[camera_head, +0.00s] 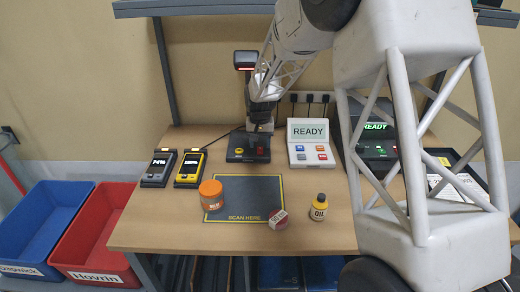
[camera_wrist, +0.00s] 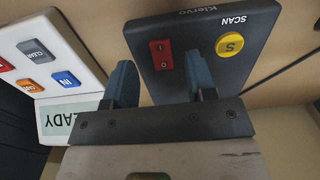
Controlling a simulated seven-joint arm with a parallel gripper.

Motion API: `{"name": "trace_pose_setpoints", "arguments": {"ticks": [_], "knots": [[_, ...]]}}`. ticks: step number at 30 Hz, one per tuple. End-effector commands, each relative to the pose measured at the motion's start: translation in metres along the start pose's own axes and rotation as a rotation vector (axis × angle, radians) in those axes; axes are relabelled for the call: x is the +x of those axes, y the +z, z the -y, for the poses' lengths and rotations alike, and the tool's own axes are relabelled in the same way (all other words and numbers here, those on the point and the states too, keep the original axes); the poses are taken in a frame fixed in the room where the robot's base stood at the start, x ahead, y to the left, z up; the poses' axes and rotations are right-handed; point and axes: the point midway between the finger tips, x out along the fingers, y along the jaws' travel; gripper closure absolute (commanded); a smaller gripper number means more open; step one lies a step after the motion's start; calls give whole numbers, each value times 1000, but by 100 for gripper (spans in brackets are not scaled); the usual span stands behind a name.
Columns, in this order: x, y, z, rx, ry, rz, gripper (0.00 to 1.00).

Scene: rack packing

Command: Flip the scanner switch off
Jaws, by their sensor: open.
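The scanner (camera_head: 236,155) is a dark box at the back of the table, with a lit head on a post above it. In the wrist view its dark base (camera_wrist: 200,55) reads "Klervo SCAN". It bears a red rocker switch (camera_wrist: 162,55) marked I and O, and a yellow round button (camera_wrist: 230,45) marked S. My gripper (camera_wrist: 160,85) is open and empty, its two blue fingers apart, close over the base near the switch. I cannot tell whether a finger touches the base. In the head view my gripper (camera_head: 258,140) partly hides the base.
A white keypad with a READY screen (camera_head: 308,130) stands close to the right of the scanner. Two handheld devices (camera_head: 188,169) lie to the left.

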Motion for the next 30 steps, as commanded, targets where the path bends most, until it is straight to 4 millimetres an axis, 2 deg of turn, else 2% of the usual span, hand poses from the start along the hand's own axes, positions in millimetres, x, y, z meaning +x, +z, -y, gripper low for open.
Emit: {"name": "trace_pose_setpoints", "arguments": {"ticks": [3,9,20,30], "knots": [[15,0,0,0,0,2,49],[28,0,0,0,0,0,49],[31,0,0,0,0,0,49],[31,0,0,0,0,0,98]]}}
